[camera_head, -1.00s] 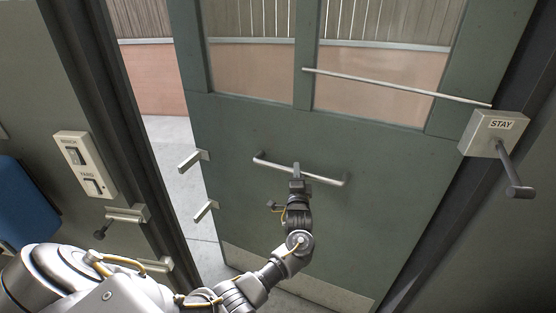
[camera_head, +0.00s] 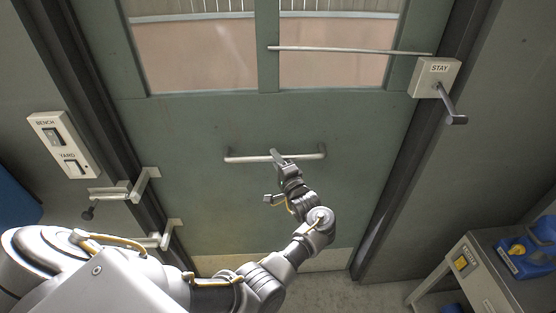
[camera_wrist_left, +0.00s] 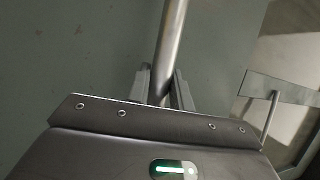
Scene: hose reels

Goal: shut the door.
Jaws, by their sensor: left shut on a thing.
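The green door (camera_head: 180,125), with glass panes in its upper part, stands in its dark frame. No open gap shows along its left edge, though I cannot tell whether it is latched. A metal pull handle (camera_head: 250,158) runs across its middle. My left gripper (camera_head: 278,156) is shut on this handle, near its centre. In the left wrist view the handle bar (camera_wrist_left: 172,45) passes between the two fingers of the left gripper (camera_wrist_left: 163,90). Door brackets (camera_head: 146,184) sit by the latch hardware (camera_head: 108,194) at the left jamb. My right gripper is not in view.
A box marked STAY (camera_head: 434,76) with a lever sits on the right jamb, and a thin rod (camera_head: 340,50) runs from it across the door. A switch panel (camera_head: 62,145) is on the left wall. A grey bench (camera_head: 478,275) stands at lower right.

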